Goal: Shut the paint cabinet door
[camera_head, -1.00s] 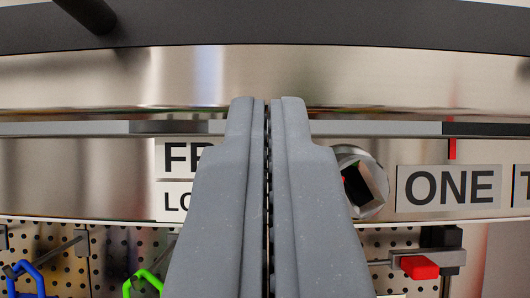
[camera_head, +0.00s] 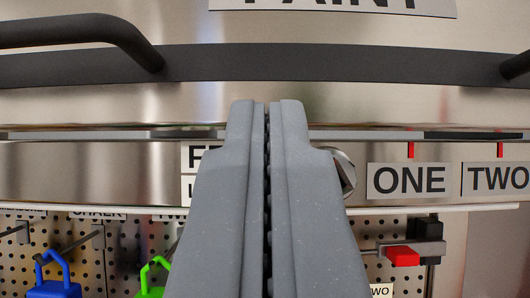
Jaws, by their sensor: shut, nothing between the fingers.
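The paint cabinet door (camera_head: 330,106) is a brushed-steel panel across the top of the view. A white label reading PAINT (camera_head: 350,8), cut off by the top edge, is on it. A long dark handle bar (camera_head: 80,30) with a bent end is at upper left, above a dark horizontal band (camera_head: 300,62). The door's lower edge runs just above a grey and dark strip; I cannot tell how wide any gap is. My gripper (camera_head: 267,102) is shut and empty, pointing up the middle. Its tips overlap the lower door face; contact cannot be told.
Below the door is a steel strip with a partly hidden label (camera_head: 199,158), a hex-socket metal piece (camera_head: 346,172), and labels ONE (camera_head: 408,180) and TWO (camera_head: 495,179). A pegboard (camera_head: 125,255) holds blue (camera_head: 54,288) and green (camera_head: 152,290) items and a red-tipped bracket (camera_head: 402,256).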

